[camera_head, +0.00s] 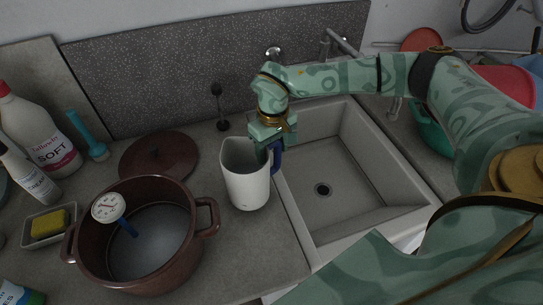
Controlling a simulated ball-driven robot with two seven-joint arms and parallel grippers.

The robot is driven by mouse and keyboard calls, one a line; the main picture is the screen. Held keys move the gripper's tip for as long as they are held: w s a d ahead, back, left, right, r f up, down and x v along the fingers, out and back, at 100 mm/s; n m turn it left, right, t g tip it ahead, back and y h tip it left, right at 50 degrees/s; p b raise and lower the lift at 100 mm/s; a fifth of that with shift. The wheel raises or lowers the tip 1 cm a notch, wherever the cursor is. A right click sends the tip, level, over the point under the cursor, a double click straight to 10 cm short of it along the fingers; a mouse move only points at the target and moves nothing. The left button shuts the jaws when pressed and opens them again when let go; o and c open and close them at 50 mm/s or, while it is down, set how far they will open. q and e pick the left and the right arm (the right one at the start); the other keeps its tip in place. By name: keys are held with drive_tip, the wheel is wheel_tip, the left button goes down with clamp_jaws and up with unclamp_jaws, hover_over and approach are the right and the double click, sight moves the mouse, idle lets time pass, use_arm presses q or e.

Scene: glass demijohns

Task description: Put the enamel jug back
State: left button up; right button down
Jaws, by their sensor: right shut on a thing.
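The enamel jug (246,180) is white with a dark blue handle (277,157) on its right side. It is upright at the left edge of the sink, over the grey counter. I cannot tell whether its base touches the counter. My right gripper (269,146) comes down from above and is shut on the jug at its handle side. The fingertips are partly hidden by the jug's rim and handle. My left gripper is not in view.
A brown pot (140,238) with a dial thermometer (109,207) stands left of the jug, its lid (159,156) behind it. The sink (340,185) is empty. Bottles (40,135) and a sponge dish (50,226) are at left. Counter in front of the jug is clear.

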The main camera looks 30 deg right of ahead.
drive_tip(key=shift+f, duration=1.3)
drive_tip(key=shift+c, duration=2.3)
unclamp_jaws()
drive_tip(key=shift+s+f, duration=0.15)
wheel_tip(320, 180, up, 12)
drive_tip(key=shift+r, duration=0.15)
